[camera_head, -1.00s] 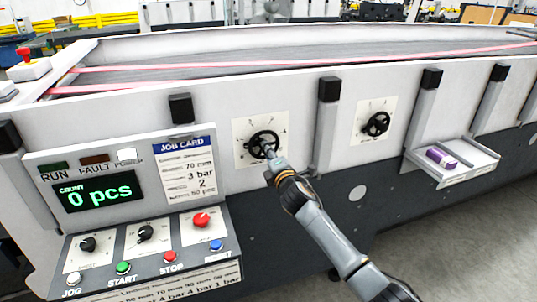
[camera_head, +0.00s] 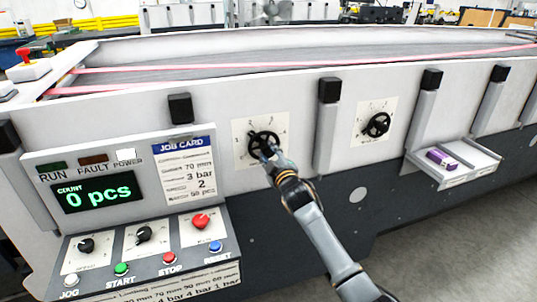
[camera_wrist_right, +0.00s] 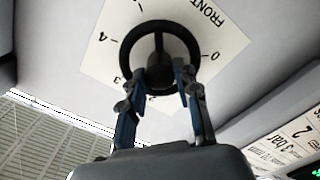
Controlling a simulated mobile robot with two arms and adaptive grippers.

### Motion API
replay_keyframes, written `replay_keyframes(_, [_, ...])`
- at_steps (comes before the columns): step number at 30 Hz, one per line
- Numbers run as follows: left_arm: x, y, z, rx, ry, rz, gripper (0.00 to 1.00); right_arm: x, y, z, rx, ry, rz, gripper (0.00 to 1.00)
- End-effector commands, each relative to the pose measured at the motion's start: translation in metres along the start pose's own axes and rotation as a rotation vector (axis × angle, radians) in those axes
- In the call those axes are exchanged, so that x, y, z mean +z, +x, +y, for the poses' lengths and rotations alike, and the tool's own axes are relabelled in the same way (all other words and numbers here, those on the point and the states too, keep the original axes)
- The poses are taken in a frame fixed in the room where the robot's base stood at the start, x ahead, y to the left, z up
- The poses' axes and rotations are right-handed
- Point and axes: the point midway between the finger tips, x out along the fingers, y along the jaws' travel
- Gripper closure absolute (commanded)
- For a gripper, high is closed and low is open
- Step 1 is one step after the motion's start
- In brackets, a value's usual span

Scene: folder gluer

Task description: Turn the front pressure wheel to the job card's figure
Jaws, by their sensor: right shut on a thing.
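The front pressure wheel (camera_head: 262,136) is a black handwheel on a white dial plate, left of centre in the head view. In the right wrist view the wheel (camera_wrist_right: 158,46) sits before the plate (camera_wrist_right: 212,38), marked FRONT, with 0, 2, 3 and 4 readable. My right gripper (camera_head: 268,153) is at the wheel's lower part; in the wrist view its fingers (camera_wrist_right: 157,80) are closed on the wheel. The wheel's exact setting is unclear. The job card (camera_head: 186,170) hangs left of the wheel and shows 70 mm, 3 bar, 2 and 50 pcs. My left gripper is out of view.
A second black wheel (camera_head: 376,125) is on a plate to the right. A control panel with a "0 pcs" display (camera_head: 92,194), knobs and buttons stands at the left. A small tray (camera_head: 480,172) with a purple item (camera_head: 441,159) is at the right.

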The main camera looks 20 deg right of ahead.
Motion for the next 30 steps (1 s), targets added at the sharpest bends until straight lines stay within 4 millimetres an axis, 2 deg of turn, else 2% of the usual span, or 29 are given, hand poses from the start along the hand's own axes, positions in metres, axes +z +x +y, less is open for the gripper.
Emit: replay_keyframes(30, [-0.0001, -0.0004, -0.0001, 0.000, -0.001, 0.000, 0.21, 0.0018, -0.0004, -0.0018, -0.005, 0.938, -0.001, 1.00])
